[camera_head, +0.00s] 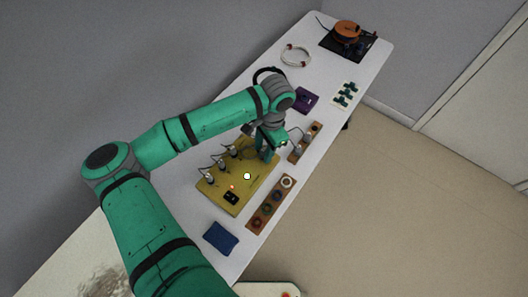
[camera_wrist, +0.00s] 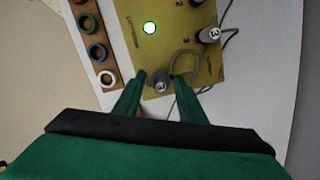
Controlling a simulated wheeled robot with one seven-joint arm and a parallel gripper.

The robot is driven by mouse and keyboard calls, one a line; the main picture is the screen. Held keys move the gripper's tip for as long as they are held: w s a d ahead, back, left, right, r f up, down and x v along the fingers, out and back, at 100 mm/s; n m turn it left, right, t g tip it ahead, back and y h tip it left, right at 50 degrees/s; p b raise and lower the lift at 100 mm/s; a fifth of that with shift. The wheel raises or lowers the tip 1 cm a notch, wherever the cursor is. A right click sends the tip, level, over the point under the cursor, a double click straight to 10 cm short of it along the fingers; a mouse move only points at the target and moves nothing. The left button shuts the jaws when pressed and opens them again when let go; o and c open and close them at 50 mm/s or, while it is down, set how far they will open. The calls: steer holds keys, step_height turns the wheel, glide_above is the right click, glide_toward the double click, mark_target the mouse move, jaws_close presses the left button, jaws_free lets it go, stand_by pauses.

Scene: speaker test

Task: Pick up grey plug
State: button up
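A grey plug (camera_wrist: 160,86) with a dark mark on its top shows between my fingertips in the wrist view, by the edge of the yellow board (camera_wrist: 180,60). My gripper (camera_wrist: 160,77) is open around it, with a narrow gap visible beside the plug. Another grey plug (camera_wrist: 209,35) with a cable stands further up on the board. Several grey plugs (camera_head: 222,163) stand along the board's left side. The plug at my fingertips is hard to make out there.
A brown strip with coloured rings (camera_head: 270,202) lies right of the board, and another brown strip (camera_head: 304,142) with grey plugs lies beyond. A blue box (camera_head: 220,238) is in front; a purple box (camera_head: 306,99) is behind. The white table (camera_head: 335,65) is narrow.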

steer(key=shift+f, duration=0.3)
steer(key=shift+c, duration=0.6)
jaws_close()
steer(key=shift+r, duration=0.1)
